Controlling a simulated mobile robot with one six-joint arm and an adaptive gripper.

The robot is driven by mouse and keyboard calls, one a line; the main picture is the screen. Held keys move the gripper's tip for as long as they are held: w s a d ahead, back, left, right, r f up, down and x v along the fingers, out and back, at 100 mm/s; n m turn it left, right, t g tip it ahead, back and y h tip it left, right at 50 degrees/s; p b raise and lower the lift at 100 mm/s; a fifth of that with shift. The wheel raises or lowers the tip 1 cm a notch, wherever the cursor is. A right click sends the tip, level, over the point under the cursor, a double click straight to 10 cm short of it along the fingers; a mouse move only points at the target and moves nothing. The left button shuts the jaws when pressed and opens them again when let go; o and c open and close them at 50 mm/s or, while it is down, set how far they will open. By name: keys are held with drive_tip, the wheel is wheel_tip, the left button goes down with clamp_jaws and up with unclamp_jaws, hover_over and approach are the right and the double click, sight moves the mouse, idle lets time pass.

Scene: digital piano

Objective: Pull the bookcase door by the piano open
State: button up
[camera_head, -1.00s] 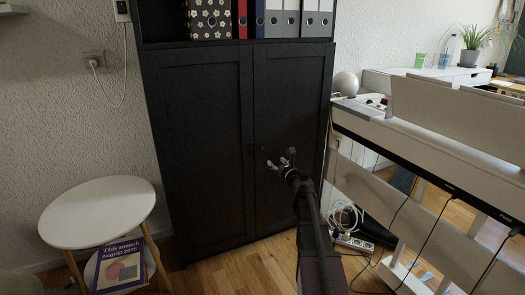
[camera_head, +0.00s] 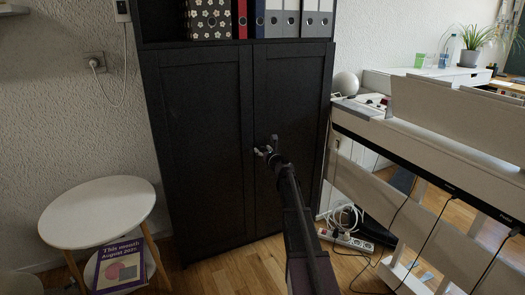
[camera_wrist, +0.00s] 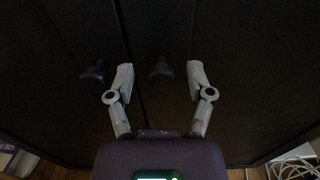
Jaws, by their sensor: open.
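The black bookcase has two shut lower doors, a left door (camera_head: 205,150) and a right door (camera_head: 292,95), which is nearer the piano (camera_head: 440,150). In the wrist view the right door's dark round knob (camera_wrist: 160,72) shows between my open fingertips. The left door's knob (camera_wrist: 93,74) lies just outside my left finger, across the seam. My gripper (camera_head: 268,145) is at the right door near the seam and hides the knobs in the head view. My gripper in the wrist view (camera_wrist: 159,75) holds nothing. I cannot tell whether the fingertips reach past the knob.
A round white side table (camera_head: 98,210) with a purple book (camera_head: 120,268) below it stands at the left. Cables and a white power strip (camera_head: 346,240) lie on the floor between bookcase and piano.

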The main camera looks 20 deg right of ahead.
drive_tip(key=shift+w, duration=0.25)
clamp_jaws()
